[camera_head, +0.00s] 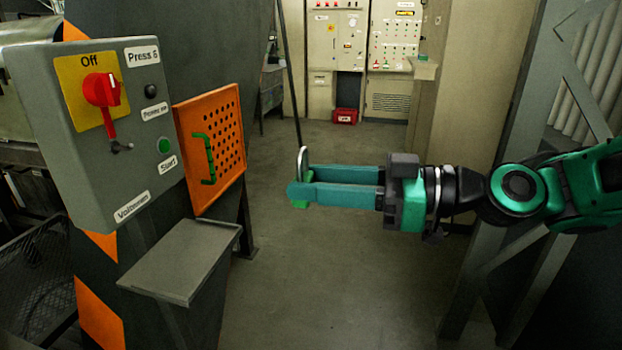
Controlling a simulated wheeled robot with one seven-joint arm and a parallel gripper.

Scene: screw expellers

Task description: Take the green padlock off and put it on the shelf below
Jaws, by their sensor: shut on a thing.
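The green padlock (300,204) is between the fingertips of my gripper (300,187). Its silver shackle sticks up above the fingers and a little green body shows below them; the fingers hide the rest. My gripper is shut on it and points left, in the air over the floor, to the right of the grey control box (130,190). The padlock is apart from the red switch (101,90), which stands at the Off label. The small grey shelf (180,262) is below the box, lower and to the left of my gripper. Its top is bare.
An orange perforated guard (222,125) with a green handle (204,158) sits between the box and my gripper, above the shelf. A thin dark rod (289,75) passes behind the padlock. Open floor lies beyond. A grey metal frame (525,90) stands at right.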

